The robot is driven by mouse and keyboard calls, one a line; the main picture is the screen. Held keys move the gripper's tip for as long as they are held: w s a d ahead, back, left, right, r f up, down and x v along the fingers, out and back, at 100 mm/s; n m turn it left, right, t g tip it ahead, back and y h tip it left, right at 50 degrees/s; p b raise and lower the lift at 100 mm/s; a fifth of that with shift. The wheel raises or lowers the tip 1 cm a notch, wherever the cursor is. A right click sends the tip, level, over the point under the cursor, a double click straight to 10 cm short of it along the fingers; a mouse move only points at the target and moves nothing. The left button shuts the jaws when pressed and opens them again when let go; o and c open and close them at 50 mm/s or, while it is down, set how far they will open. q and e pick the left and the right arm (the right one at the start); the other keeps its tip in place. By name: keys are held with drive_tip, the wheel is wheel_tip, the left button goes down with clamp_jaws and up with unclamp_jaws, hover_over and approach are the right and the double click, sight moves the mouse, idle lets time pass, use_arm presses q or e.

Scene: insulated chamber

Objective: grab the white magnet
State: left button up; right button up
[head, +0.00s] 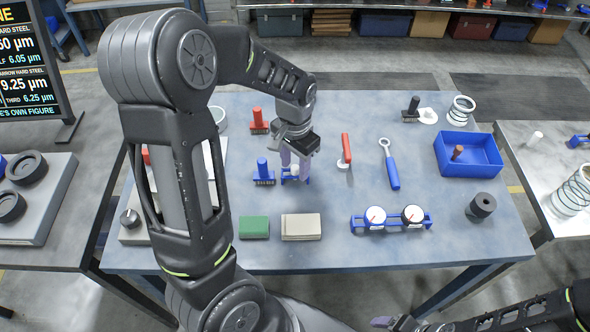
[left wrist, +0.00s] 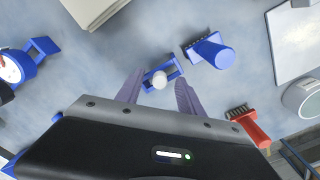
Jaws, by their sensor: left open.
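In the left wrist view a small white round-topped piece (left wrist: 160,80), which looks like the white magnet, sits at a blue holder (left wrist: 174,70) on the table. My left gripper (left wrist: 157,90) is open, with its two purple fingers on either side of the white piece and a visible gap to each. In the head view my left gripper (head: 293,170) points down over the blue holder (head: 284,179) and hides the white piece. My right gripper (head: 388,322) shows only partly at the bottom edge; its opening is unclear.
Close by stand a blue-handled brush (head: 263,171) and a red-handled brush (head: 258,121). A red-handled tool (head: 346,150) and a blue wrench-like tool (head: 389,163) lie right. A blue bin (head: 485,165) stands farther right. Green (head: 254,227) and beige (head: 301,227) blocks lie in front.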

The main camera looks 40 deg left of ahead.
use_arm(q)
drive_tip(key=shift+c, duration=0.3)
clamp_jaws()
idle(0.4)
